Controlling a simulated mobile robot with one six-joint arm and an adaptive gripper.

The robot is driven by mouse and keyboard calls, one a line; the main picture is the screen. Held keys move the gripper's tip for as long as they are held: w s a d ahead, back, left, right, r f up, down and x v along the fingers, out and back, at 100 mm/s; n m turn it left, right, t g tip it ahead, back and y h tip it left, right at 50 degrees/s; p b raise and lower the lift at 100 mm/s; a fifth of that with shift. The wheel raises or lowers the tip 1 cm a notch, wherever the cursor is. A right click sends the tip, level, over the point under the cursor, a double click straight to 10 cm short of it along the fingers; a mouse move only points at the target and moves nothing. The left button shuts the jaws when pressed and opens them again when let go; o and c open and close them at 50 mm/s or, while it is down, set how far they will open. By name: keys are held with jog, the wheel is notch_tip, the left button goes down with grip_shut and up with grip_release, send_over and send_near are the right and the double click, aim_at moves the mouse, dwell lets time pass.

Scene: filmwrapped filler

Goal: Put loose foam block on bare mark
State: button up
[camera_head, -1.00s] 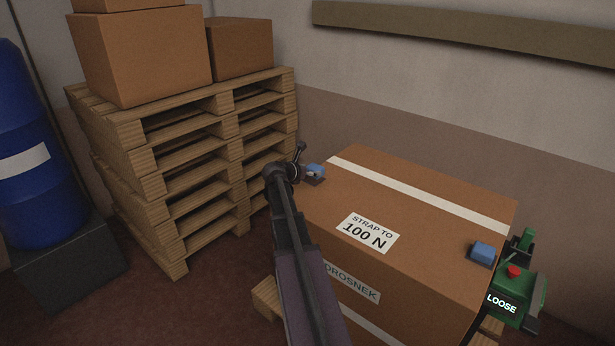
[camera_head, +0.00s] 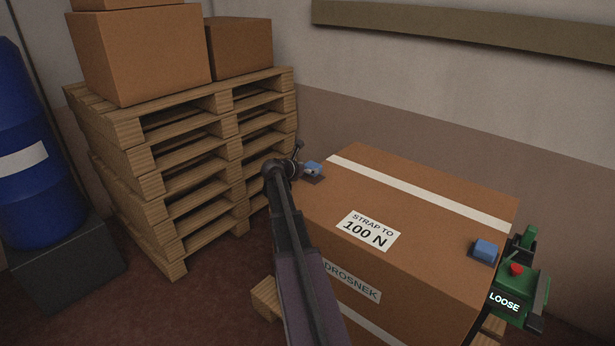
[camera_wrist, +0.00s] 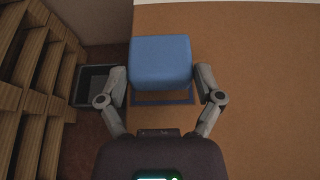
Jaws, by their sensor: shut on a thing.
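A blue foam block (camera_wrist: 160,62) is between the two fingers of my gripper (camera_wrist: 161,85), which is shut on it. In the head view the same block (camera_head: 314,167) shows at the left edge of the large cardboard box (camera_head: 420,200), beside my gripper (camera_head: 309,172). In the wrist view a dark blue outlined mark (camera_wrist: 178,99) shows on the box top just below the block, partly hidden by it. I cannot tell whether the block touches the box. A second blue block (camera_head: 485,251) sits at the right edge of the box top.
A green tool with a red button and a "LOOSE" display (camera_head: 515,288) is at the box's right side. A pallet stack (camera_head: 190,170) with cartons stands left. A dark open bin (camera_wrist: 92,84) is in the wrist view. A blue barrel (camera_head: 35,160) stands far left.

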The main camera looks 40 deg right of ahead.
jog(key=shift+f+b, duration=0.7)
jog(key=shift+f, duration=0.3)
jog(key=shift+f, duration=0.15)
jog(key=o, duration=0.7)
jog(key=shift+a+r, duration=0.1)
jog(key=shift+r, duration=0.2)
jog(key=p+v, duration=0.4)
jog(key=v, duration=0.7)
jog(key=shift+a+p, duration=0.35)
jog(key=shift+a, duration=0.05)
jog(key=shift+a, duration=0.1)
